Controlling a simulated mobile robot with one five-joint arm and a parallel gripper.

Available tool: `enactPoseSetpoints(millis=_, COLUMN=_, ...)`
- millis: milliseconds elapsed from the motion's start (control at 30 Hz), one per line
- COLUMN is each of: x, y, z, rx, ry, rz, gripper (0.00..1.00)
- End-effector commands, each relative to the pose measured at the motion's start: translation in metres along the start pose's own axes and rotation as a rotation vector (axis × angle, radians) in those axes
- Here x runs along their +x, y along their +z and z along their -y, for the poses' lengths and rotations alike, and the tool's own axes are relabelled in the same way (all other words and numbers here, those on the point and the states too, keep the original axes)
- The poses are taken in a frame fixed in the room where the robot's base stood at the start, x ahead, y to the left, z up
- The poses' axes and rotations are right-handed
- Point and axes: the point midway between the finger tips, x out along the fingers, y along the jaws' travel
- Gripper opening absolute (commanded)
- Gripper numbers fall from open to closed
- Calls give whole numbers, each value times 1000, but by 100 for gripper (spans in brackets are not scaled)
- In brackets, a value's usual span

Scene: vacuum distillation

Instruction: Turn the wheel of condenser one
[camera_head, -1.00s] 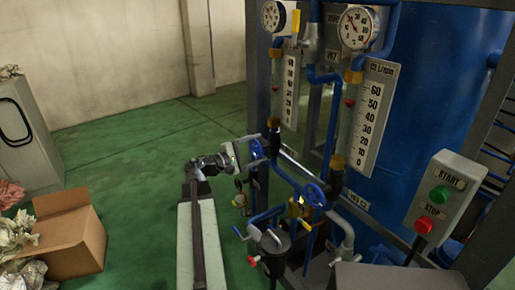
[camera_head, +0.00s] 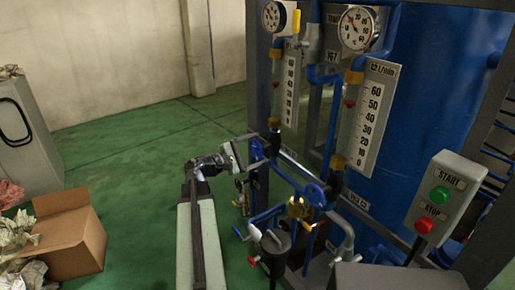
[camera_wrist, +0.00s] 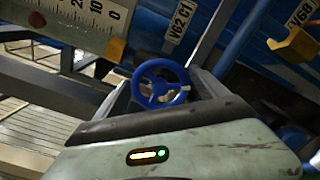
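Two blue handwheels show on the pipework in the head view: a left one (camera_head: 257,150) and a right one (camera_head: 316,194). My gripper (camera_head: 248,153) is at the left wheel. In the wrist view a blue spoked wheel (camera_wrist: 161,84) appears between my two fingers, just below a label reading V62 C1 (camera_wrist: 181,21). My fingers (camera_wrist: 164,88) stand apart, one on each side of the wheel. Whether they touch its rim cannot be told.
Flow scales (camera_head: 371,110), gauges (camera_head: 357,27) and a blue tank (camera_head: 435,110) stand behind the wheels. A START/STOP box (camera_head: 440,196) is at the right. A cardboard box (camera_head: 70,238) lies at the left. The green floor (camera_head: 140,165) behind my arm is clear.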

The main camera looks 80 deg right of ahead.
Motion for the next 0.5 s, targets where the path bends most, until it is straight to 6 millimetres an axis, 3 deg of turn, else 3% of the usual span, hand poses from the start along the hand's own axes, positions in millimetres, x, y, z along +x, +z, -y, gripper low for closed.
enactPoseSetpoints(millis=333, x=-1, y=1, z=0, rx=0, ry=1, rz=3, gripper=94)
enactPoseSetpoints(millis=500, x=-26, y=1, z=0, rx=0, ry=3, rz=1, gripper=94)
